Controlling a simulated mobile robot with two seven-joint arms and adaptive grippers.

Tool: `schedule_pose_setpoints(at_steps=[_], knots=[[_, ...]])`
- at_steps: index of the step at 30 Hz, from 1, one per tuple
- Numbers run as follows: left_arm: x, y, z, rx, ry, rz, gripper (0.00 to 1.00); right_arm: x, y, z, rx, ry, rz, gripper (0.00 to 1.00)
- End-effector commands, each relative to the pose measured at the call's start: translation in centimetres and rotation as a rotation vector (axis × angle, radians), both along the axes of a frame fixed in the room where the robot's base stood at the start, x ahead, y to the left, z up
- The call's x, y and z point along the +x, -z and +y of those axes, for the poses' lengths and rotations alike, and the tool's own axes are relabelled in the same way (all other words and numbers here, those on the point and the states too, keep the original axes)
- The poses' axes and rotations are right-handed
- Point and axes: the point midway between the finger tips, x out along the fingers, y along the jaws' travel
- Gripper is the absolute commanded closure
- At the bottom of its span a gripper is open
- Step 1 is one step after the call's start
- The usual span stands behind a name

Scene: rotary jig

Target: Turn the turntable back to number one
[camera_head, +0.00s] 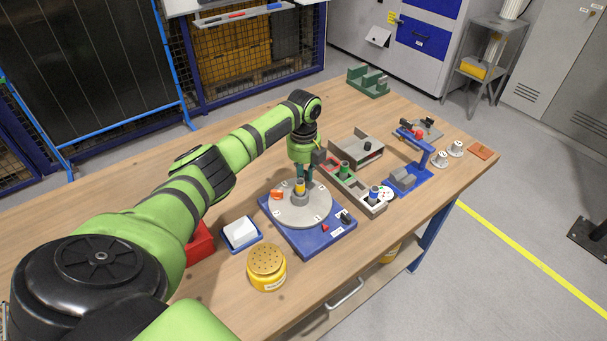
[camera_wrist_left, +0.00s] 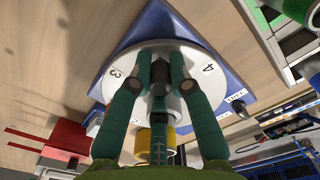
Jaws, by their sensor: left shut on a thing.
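The turntable (camera_head: 315,214) is a pale grey disc on a blue base (camera_head: 307,243). Its number labels are too small to read in the head view. In the left wrist view the disc (camera_wrist_left: 200,60) shows a 3 on the left and a 4 on the right. My left gripper (camera_head: 301,180) points down and is shut on this post. An orange block (camera_head: 277,195) sits on the disc. A red pointer (camera_head: 325,227) is on the base's front.
A yellow perforated pot (camera_head: 266,266) and a blue tray with a white block (camera_head: 240,233) stand at the near left. A grey bin row (camera_head: 358,192) and a blue fixture (camera_head: 410,177) stand close on the right. The wooden table's front right is clear.

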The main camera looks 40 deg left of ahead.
Motion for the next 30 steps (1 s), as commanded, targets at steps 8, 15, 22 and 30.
schedule_pose_setpoints(at_steps=[8, 15, 22, 30], knots=[[-0.08, 0.13, -0.32, -0.004, 0.031, 0.005, 1.0, -0.03, 0.07, -0.01, 0.0, 0.0, 0.001, 0.6], [-0.08, 0.14, -0.37, -0.004, 0.033, 0.006, 1.0, -0.04, 0.07, -0.01, 0.0, 0.0, 0.001, 0.6], [-0.08, 0.16, -0.39, -0.006, 0.033, 0.006, 0.56, -0.05, 0.07, -0.02, 0.0, 0.0, 0.001, 0.6], [-0.04, 0.07, -0.18, -0.002, 0.029, 0.003, 0.56, -0.07, 0.07, -0.15, -0.002, -0.001, 0.002, 0.6]])
